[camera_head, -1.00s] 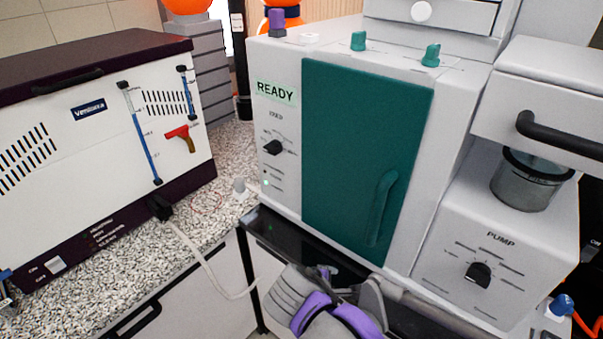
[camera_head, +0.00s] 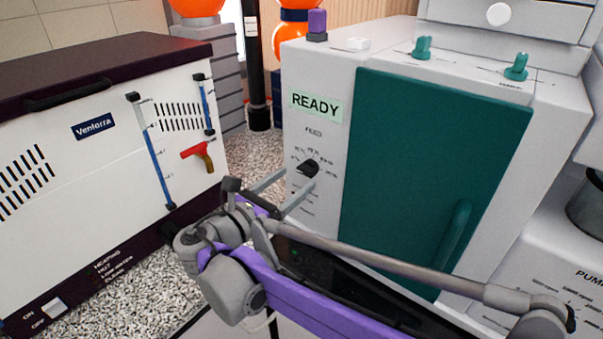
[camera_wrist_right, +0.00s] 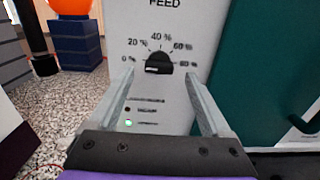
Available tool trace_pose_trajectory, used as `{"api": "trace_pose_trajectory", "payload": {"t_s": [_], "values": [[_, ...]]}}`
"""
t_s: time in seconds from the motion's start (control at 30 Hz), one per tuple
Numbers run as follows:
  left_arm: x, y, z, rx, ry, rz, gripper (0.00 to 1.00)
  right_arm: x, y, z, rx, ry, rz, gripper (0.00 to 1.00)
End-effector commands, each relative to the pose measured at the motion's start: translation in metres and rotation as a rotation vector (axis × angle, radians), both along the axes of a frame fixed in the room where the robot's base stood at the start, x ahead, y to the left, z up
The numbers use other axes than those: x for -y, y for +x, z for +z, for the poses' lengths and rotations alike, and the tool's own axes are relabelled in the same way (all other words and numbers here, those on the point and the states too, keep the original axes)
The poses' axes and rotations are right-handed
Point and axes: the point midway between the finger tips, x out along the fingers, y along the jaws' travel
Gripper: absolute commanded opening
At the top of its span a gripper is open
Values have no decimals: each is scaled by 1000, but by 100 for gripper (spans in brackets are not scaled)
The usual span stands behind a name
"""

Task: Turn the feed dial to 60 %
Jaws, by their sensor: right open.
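The feed dial (camera_head: 308,168) is a small black knob on the white front panel under the green READY label. It also shows in the right wrist view (camera_wrist_right: 158,63), with marks from 0 % at the left over 40 % at the top to 80 % at the right. I cannot tell clearly which mark it points to. My right gripper (camera_head: 298,178) is open, its two grey fingers reaching toward the panel. In the right wrist view the fingertips (camera_wrist_right: 158,75) stand either side of the dial and slightly below it, with visible gaps. My left gripper is out of view.
A teal door (camera_head: 430,160) with a handle is right of the dial. A second unit labelled PUMP (camera_head: 560,275) is at right. Small status lights (camera_wrist_right: 128,122) sit below the dial.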

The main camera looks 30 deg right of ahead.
Motion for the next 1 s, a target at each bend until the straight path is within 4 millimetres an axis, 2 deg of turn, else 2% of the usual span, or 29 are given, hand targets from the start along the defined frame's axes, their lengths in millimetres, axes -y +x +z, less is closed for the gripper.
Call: {"api": "trace_pose_trajectory", "payload": {"t_s": [0.03, 0.2, 0.37, 0.6, 0.67, 1.0], "values": [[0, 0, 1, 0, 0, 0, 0, 9, 3, 1, 0, 0, -4, 82], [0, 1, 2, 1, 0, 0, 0, 29, 11, 0, 0, 0, -3, 82], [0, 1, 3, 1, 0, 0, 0, 36, 14, 0, 1, 1, -1, 82], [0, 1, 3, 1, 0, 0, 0, 36, 15, 0, 1, 1, 0, 82], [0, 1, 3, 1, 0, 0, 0, 36, 15, 0, 1, 1, 0, 74], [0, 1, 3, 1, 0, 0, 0, 36, 15, 0, 1, 1, 0, 12]]}}
